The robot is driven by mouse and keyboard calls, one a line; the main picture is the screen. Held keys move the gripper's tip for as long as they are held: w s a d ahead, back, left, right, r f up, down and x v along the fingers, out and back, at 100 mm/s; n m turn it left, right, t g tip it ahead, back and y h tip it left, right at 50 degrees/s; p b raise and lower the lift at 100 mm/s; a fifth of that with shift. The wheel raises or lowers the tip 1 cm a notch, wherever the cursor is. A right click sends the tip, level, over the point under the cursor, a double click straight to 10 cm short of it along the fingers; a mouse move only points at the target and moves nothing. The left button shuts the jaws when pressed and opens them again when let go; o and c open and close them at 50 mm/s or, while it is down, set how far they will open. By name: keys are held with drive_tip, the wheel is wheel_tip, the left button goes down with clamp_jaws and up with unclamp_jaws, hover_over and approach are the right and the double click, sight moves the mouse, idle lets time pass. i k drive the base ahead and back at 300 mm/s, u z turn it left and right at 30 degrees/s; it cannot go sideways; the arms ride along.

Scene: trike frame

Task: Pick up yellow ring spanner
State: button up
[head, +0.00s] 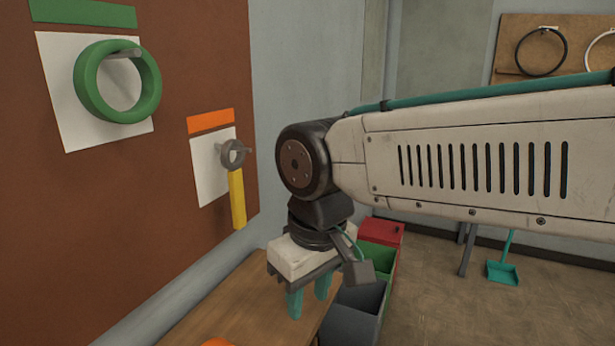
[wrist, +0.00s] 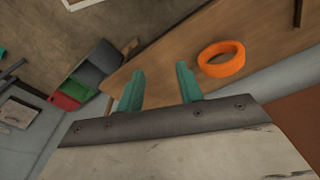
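The yellow ring spanner (head: 237,197) hangs on the brown wall board in the head view. Its grey ring end (head: 233,153) is around a peg, and its yellow handle points down. A white panel and an orange label are behind and above it. My gripper (head: 308,302) points down over the wooden bench, to the right of the spanner and lower than it. In the wrist view its two teal fingers (wrist: 160,88) are apart with nothing between them. The spanner does not show in the wrist view.
A green ring (head: 117,82) hangs on another peg at upper left. An orange ring (wrist: 222,59) lies on the wooden bench (head: 215,310). Red, green and grey bins (head: 360,312) stand beyond the bench. Open floor lies at right, with a teal dustpan (head: 503,271).

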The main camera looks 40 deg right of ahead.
sight(234, 173)
drive_tip(key=z, duration=0.2)
drive_tip(key=k, duration=1.3)
drive_tip(key=u, duration=0.6)
drive_tip(key=i, duration=1)
drive_tip(key=z, duration=0.3)
